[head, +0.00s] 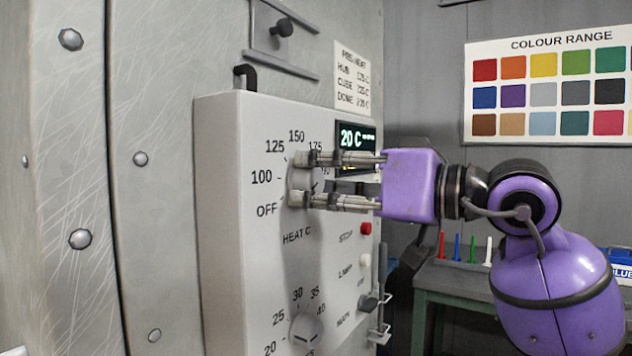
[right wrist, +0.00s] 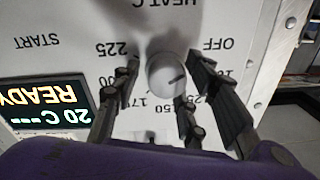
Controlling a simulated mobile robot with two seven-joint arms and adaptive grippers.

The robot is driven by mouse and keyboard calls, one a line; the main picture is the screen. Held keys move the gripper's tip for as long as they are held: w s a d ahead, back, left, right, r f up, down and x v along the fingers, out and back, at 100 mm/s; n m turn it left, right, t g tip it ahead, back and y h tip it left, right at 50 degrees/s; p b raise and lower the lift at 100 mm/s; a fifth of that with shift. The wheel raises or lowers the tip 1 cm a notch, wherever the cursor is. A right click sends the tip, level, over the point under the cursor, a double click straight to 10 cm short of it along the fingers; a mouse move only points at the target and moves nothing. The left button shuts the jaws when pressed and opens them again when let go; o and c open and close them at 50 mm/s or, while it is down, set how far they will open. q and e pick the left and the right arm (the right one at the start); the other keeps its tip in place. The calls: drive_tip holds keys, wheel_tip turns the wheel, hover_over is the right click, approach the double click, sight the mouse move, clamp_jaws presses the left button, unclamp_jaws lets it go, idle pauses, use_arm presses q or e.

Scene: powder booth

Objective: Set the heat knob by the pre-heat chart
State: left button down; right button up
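The heat knob (head: 297,183) is a pale round dial on the grey control box, marked OFF, 100, 125, 150, 175 and on. In the right wrist view the knob (right wrist: 165,75) has a dark mark pointing roughly toward OFF. My right gripper (head: 303,179) has its fingers either side of the knob; in the right wrist view the gripper (right wrist: 165,66) is open with narrow gaps beside it. The pre-heat chart (head: 353,78) lists hub, cube and dome; its numbers are too small to read surely.
A second knob (head: 306,328) sits below on the box. Red STOP button (head: 366,229), a white lamp button (head: 365,260) and a dark main switch (head: 367,302) are to its right. A colour chart (head: 548,85) hangs on the back wall above a green bench (head: 455,280).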

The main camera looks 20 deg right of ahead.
drive_tip(key=shift+d, duration=0.1)
drive_tip(key=shift+s, duration=0.1)
drive_tip(key=c, duration=1)
